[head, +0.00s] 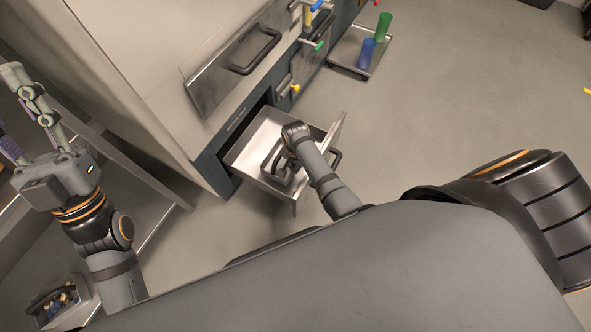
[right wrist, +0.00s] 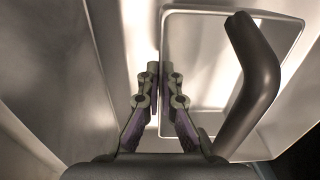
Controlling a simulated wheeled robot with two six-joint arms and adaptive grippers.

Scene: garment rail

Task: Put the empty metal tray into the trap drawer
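The open trap drawer (head: 246,150) sticks out low from the cabinet in the head view. The empty metal tray (right wrist: 207,75), pale with a rounded rim and a dark curved handle (right wrist: 255,85), is at the drawer under my right gripper. My right gripper (right wrist: 159,72) has its fingertips close together on the tray's left rim. In the head view my right wrist hides much of the tray, and I cannot tell how flat it lies. My left gripper (head: 14,110) is open and empty at the far left, away from the drawer.
Another metal tray (head: 72,316) with small items stands at the lower left. An upper drawer front (head: 215,80) with a dark handle is above the open drawer. A cart (head: 345,52) with blue and green cylinders stands behind. The floor at right is clear.

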